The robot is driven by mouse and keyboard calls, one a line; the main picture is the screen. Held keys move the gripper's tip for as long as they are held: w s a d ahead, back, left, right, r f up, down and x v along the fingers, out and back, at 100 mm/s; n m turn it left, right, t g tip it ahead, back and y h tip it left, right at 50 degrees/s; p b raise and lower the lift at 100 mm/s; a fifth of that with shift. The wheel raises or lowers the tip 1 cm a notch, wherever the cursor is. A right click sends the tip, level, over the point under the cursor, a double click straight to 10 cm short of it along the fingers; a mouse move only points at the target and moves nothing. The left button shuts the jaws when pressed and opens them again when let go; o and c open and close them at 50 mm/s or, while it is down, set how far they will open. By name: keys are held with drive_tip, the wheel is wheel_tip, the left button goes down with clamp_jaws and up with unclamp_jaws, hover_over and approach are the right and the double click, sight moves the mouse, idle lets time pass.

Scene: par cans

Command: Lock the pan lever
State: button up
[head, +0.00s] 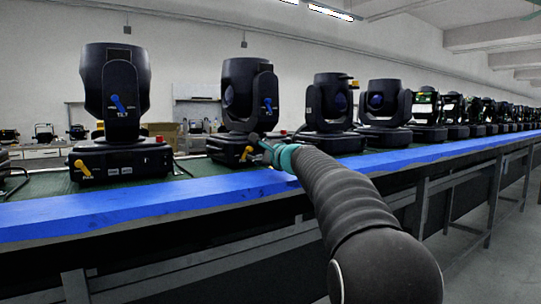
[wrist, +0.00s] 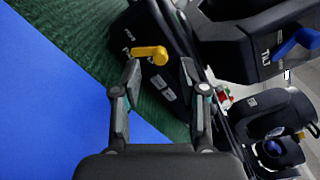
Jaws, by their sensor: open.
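The moving-head light (head: 248,95) in front of my arm stands second from the left in the head view. Its yellow pan lever (head: 246,153) is low on the base, just left of my gripper (head: 268,146). In the wrist view the yellow lever (wrist: 150,54) sticks out from the black base, beside partly hidden white lettering. It lies just beyond and between the fingertips of my gripper (wrist: 160,70). The fingers are apart with nothing held. I cannot tell whether either finger touches the lever.
The light's blue tilt lever (head: 268,104) is higher up; it also shows in the wrist view (wrist: 298,42). Another light (head: 115,90) with its own yellow lever (head: 83,168) stands left. More lights line the bench to the right. A blue strip (head: 150,208) edges the bench.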

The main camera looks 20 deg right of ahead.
drive_tip(key=v, duration=0.9)
drive_tip(key=shift+s+d, duration=0.1)
drive_tip(key=shift+s, duration=0.15)
